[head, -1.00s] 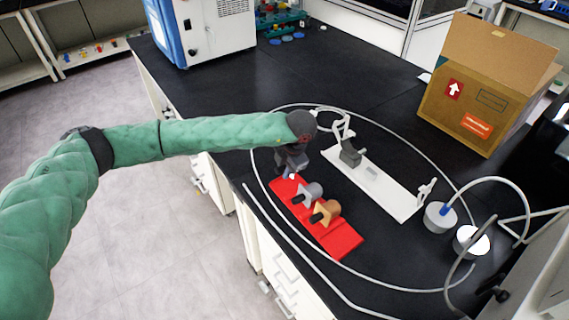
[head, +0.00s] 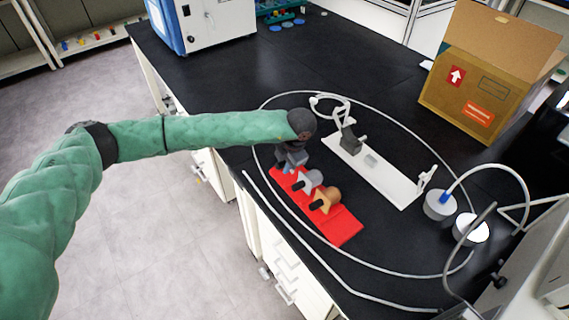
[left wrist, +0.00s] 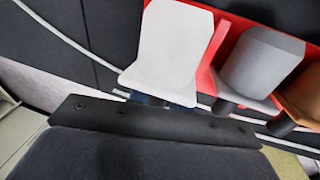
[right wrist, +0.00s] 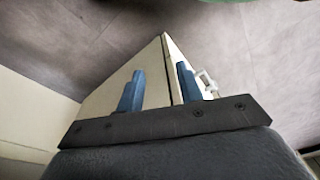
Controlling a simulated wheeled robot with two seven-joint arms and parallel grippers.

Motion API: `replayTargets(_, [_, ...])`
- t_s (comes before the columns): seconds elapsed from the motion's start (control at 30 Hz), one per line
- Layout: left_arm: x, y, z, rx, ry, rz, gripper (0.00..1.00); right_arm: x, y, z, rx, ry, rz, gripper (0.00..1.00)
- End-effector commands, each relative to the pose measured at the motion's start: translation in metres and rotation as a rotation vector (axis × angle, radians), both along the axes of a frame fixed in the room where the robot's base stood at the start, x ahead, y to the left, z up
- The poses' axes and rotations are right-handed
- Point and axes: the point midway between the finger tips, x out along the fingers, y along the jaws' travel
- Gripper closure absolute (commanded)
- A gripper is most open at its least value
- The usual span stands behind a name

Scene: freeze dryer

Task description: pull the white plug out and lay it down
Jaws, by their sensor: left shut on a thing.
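The white plug (left wrist: 165,50) shows large in the left wrist view, at the left end of the red rack (left wrist: 225,45). My left gripper (left wrist: 160,101) is shut on it, with blue fingertips partly hidden at its lower end. I cannot tell whether the plug is still seated in the rack. In the head view my left gripper (head: 289,162) is at the upper-left end of the red rack (head: 343,229), and the plug is mostly hidden by the gripper. My right gripper (right wrist: 160,85) is open and empty, its blue fingers apart.
A grey plug (head: 311,181) and an orange-brown plug (head: 328,199) stand on the rack. A long white stand (head: 390,184) and looping tubing (head: 415,290) lie nearby. Round grey-white pieces (head: 439,206) and a cardboard box (head: 460,112) are at right. The upper-middle black bench (head: 300,75) is clear.

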Motion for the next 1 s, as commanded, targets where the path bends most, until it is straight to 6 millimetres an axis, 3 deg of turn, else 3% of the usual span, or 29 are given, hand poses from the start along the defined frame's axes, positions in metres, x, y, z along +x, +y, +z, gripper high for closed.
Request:
replayTargets(0.5, [0.0, 0.0, -0.014, 0.003, -0.01, -0.002, 1.0, -0.004, -0.001, -0.019, -0.001, 0.006, 0.0, 0.64])
replayTargets(0.93, [0.0, 0.0, -0.015, 0.003, -0.012, -0.002, 1.0, -0.004, -0.001, -0.02, -0.001, 0.006, 0.0, 0.64])
replayTargets(0.97, [0.0, 0.0, -0.015, 0.003, -0.012, -0.002, 0.76, -0.004, -0.001, -0.02, -0.001, 0.006, 0.0, 0.64])
replayTargets(1.0, [0.0, 0.0, -0.015, 0.003, -0.012, -0.002, 0.68, -0.004, -0.001, -0.02, -0.001, 0.006, 0.0, 0.64])
